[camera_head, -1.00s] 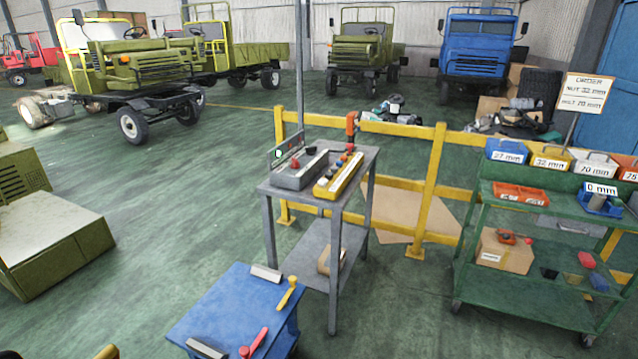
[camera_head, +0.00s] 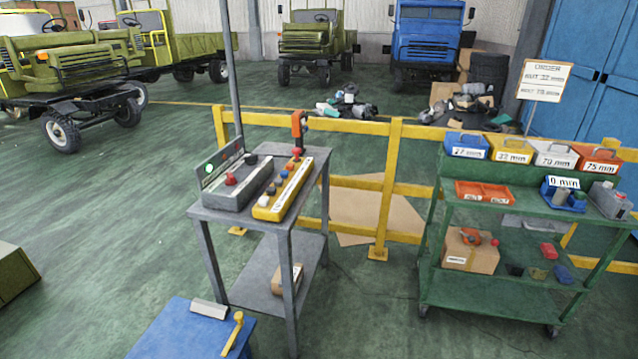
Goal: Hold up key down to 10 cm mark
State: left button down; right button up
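A grey control box (camera_head: 238,191) lies on the grey metal table (camera_head: 291,222), with a red knob, a black knob and an upright panel with a green light at its left. A yellow control box (camera_head: 270,209) lies beside it with a row of buttons in several colours. An orange and grey upright device (camera_head: 298,130) stands at the table's back edge. I cannot tell which button is the up or down key. No 10 cm mark can be read. Neither of my grippers is in view.
A blue table (camera_head: 168,333) with a yellow-handled tool stands in front. A green shelf cart (camera_head: 487,290) with labelled bins and an order sign (camera_head: 543,80) is at the right. A yellow railing (camera_head: 389,185) runs behind. Floor at the left is open.

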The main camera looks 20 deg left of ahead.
aim_at(263, 201)
jog(key=z, duration=0.1)
jog(key=i, duration=1)
jog(key=u, duration=0.15)
